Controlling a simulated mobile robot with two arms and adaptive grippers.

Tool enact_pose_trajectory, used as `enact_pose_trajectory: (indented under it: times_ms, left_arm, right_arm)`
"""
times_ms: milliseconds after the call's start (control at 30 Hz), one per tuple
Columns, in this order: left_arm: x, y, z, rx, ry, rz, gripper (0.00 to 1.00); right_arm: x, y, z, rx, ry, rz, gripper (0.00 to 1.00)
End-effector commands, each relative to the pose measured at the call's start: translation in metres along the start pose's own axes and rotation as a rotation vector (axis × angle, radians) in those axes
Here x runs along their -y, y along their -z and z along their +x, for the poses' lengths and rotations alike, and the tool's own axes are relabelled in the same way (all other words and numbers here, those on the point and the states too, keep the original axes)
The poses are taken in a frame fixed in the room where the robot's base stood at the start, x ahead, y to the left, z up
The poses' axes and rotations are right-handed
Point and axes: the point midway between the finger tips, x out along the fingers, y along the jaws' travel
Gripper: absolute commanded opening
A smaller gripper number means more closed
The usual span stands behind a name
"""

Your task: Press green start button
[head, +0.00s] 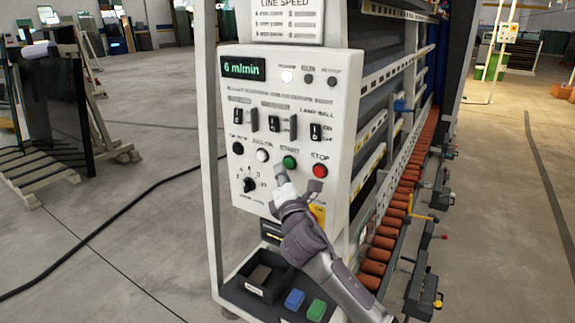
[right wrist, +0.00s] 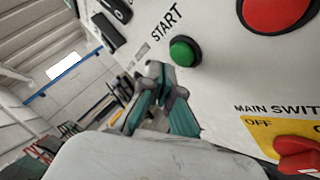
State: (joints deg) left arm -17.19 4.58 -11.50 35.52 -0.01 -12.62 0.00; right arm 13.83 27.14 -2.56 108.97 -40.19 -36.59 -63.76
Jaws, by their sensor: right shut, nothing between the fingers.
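The green start button (head: 289,162) is on the front of the white control panel (head: 228,190), between a white button and the red stop button (head: 320,170). In the right wrist view the green button (right wrist: 184,51) sits below the word START. My right gripper (head: 280,172) is shut and empty, with its tips just below and left of the green button in the head view. In the right wrist view its fingertips (right wrist: 163,72) are beside the button's lower left edge. I cannot tell whether they touch the panel. My left gripper is not in view.
The panel also has a selector knob (head: 249,184), rocker switches and a speed display (head: 243,69). A red main switch (right wrist: 298,155) on a yellow plate is below the stop button. A roller conveyor (head: 385,232) runs back on the right. A black cable (head: 110,240) crosses the floor.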

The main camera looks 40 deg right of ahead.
Motion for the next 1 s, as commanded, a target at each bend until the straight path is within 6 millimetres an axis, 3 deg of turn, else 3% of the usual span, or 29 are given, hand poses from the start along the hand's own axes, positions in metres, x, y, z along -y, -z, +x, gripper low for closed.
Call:
enact_pose_trajectory:
  times_ms: [1000]
  left_arm:
    - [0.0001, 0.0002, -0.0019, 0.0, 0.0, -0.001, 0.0]
  right_arm:
    - [0.0041, -0.0046, 0.006, 0.0, 0.0, 0.0, 0.0]
